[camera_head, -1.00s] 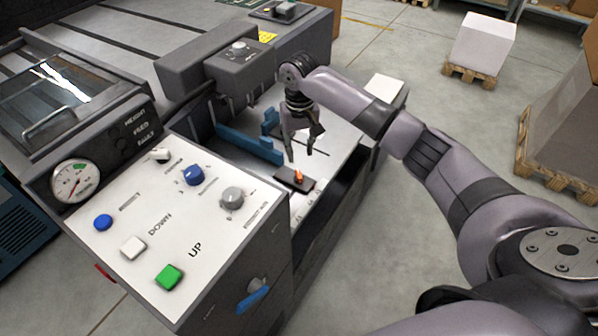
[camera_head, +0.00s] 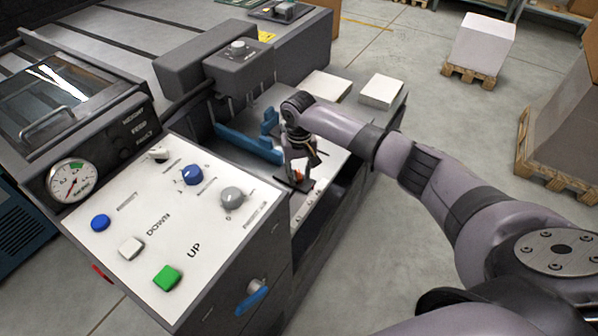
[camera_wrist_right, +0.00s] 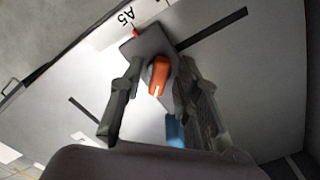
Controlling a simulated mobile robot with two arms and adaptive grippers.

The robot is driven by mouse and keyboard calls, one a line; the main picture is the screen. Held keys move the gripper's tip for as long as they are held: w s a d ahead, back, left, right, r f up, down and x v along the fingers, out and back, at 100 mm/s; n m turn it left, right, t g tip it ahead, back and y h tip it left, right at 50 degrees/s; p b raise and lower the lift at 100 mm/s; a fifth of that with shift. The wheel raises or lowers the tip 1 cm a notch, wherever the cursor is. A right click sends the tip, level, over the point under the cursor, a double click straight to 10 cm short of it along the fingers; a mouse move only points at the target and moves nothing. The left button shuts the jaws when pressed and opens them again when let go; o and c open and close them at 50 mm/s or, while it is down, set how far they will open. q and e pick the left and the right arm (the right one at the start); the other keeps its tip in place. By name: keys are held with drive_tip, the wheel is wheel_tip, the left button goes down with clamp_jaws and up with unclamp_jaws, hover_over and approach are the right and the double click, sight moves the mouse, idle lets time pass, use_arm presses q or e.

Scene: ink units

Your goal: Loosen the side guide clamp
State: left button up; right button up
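The side guide clamp is a small dark plate (camera_wrist_right: 146,44) with an orange knob (camera_wrist_right: 158,76), lying on the pale feed table. In the head view the orange knob (camera_head: 298,176) is partly hidden by my right gripper (camera_head: 301,184), which points down over it. In the right wrist view my right gripper (camera_wrist_right: 160,66) is open, with one finger on each side of the orange knob. Gaps show between the fingers and the knob, so it does not look gripped. My left gripper is not in view.
Blue guide bars (camera_head: 248,144) stand on the feed table left of my right gripper. A white control panel (camera_head: 130,215) with buttons and dials is at the front left. White paper stacks (camera_head: 381,91) lie at the table's far end.

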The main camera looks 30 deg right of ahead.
clamp_jaws()
drive_tip(key=shift+r, duration=0.1)
idle(0.3)
